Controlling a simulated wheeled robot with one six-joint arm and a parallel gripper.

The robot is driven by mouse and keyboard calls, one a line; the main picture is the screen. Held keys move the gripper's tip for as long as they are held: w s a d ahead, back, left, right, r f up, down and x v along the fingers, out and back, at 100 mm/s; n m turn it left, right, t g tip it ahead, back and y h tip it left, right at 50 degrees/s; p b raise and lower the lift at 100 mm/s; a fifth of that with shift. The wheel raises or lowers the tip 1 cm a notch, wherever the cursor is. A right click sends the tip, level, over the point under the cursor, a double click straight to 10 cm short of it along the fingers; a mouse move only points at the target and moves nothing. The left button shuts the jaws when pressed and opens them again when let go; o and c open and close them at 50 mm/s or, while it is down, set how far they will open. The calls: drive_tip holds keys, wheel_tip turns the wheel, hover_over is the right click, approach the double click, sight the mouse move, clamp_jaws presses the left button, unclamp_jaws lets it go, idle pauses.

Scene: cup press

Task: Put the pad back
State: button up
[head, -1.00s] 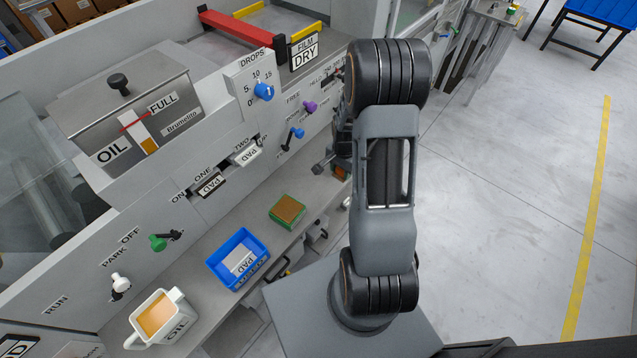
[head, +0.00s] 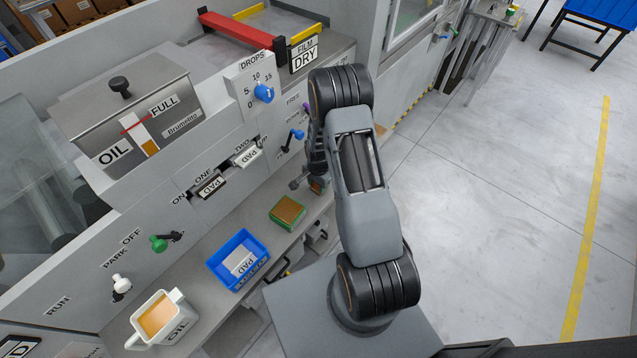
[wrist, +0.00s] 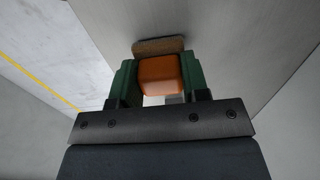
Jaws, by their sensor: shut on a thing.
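My gripper (wrist: 160,80) is shut on an orange block (wrist: 160,73) between its green fingers in the wrist view. A brown, sponge-like pad face (wrist: 158,46) shows at the block's far end, close to a grey surface; I cannot tell if it touches. In the head view the gripper is small and partly hidden by my arm, above the right end of the bench. A green tray (head: 275,220) with a brown top lies on the bench left of it. A blue bin (head: 232,281) holds a white card marked PAD (head: 240,262).
A cup of oil (head: 158,315) stands at the bench's front left. The machine's panel (head: 130,220) rises behind the bench, with a green knob (head: 158,243), a blue lever (head: 296,135) and two PAD slots (head: 210,186). Open floor lies to the right.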

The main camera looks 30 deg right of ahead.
drive_tip(key=shift+f, duration=0.15)
drive_tip(key=shift+f, duration=0.15)
drive_tip(key=o, duration=0.8)
drive_tip(key=shift+o, duration=0.2)
drive_tip(key=s+a+r+n+t, duration=0.1)
drive_tip(key=s+a+r+n, duration=0.1)
drive_tip(key=r, duration=0.7)
drive_tip(key=s+a+r+n, duration=0.1)
drive_tip(key=r+n, duration=0.1)
drive_tip(key=r, duration=0.6)
drive_tip(key=s+a+r+n+t, duration=0.1)
drive_tip(key=s+a+r+n, duration=0.1)
drive_tip(key=r, duration=0.7)
drive_tip(key=s+a+r+n+t, duration=0.1)
drive_tip(key=s+a+r+n, duration=0.3)
drive_tip(key=s+r+n, duration=0.3)
drive_tip(key=s, duration=0.4)
drive_tip(key=shift+a+r, duration=0.2)
drive_tip(key=shift+r, duration=0.15)
